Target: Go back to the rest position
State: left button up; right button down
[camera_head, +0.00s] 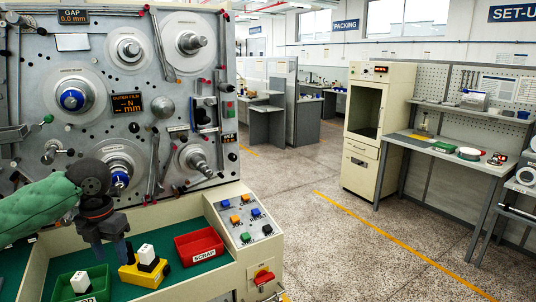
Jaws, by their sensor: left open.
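My left arm, in a green sleeve, comes in from the left in the head view. Its dark gripper (112,252) points down in front of the machine panel, above the green work surface of the console. The gripper is open, and I see nothing between its fingers. Its fingertips are close to a yellow holder (130,274) with a white-and-black piece (148,257) on it; I cannot tell whether they touch. My right gripper is not in view.
A red SCRAP tray (199,246) and a green tray (82,290) with a white block stand on the console. The winding machine panel (107,100), with protruding spindles, rises behind the arm. A button panel (248,222) lies right of the trays. The floor further right is clear.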

pick_arm(q)
jog(key=s+d+f+n+t+h, duration=0.1)
jog(key=s+d+f+n+h, duration=0.15)
jog(key=d+f+n, duration=0.7)
jog(key=s+d+f+n+t+h, duration=0.15)
jog(key=s+d+f+n, duration=0.35)
jog(key=d+f, duration=0.75)
jog(key=s+a+f+n+y, duration=0.2)
jog(key=s+a+f+n, duration=0.1)
jog(key=s+f+n, duration=0.55)
jog(key=s+a+f+n+y, duration=0.25)
jog(key=s+f+n, duration=0.35)
jog(key=s+n, duration=0.55)
jog(key=s+d+f, duration=0.1)
jog(key=f, duration=1.9)
jog(key=s+d+f+n+g+h, duration=0.1)
jog(key=s+f, duration=0.1)
jog(key=f, duration=1.7)
jog(key=shift+s+d+f, duration=0.25)
jog(key=shift+d+f, duration=0.05)
jog(key=shift+f, duration=0.1)
